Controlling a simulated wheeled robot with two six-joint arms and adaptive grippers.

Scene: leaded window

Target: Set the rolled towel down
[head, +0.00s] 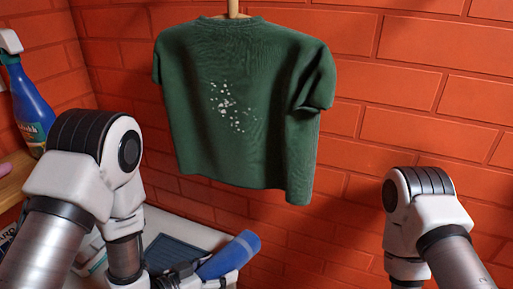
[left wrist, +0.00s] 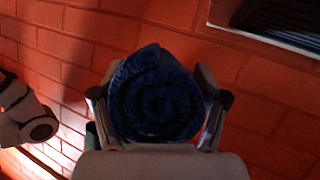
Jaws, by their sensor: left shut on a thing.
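The rolled towel (head: 231,256) is blue and shows in the head view at the lower middle, beside my left gripper (head: 205,271). In the left wrist view the towel (left wrist: 155,95) is seen end-on as a dark blue spiral. It sits between the two fingers of my left gripper (left wrist: 157,108), which is shut on it. The brick wall shows behind it in that view. My right arm is at the right of the head view, but its gripper is out of the frame.
A green shirt (head: 240,105) with white spots hangs before the red brick wall (head: 410,130). A blue spray bottle (head: 28,105) stands on a wooden shelf (head: 14,180) at the left. A pale surface (head: 190,230) with a dark blue panel (head: 175,252) lies below.

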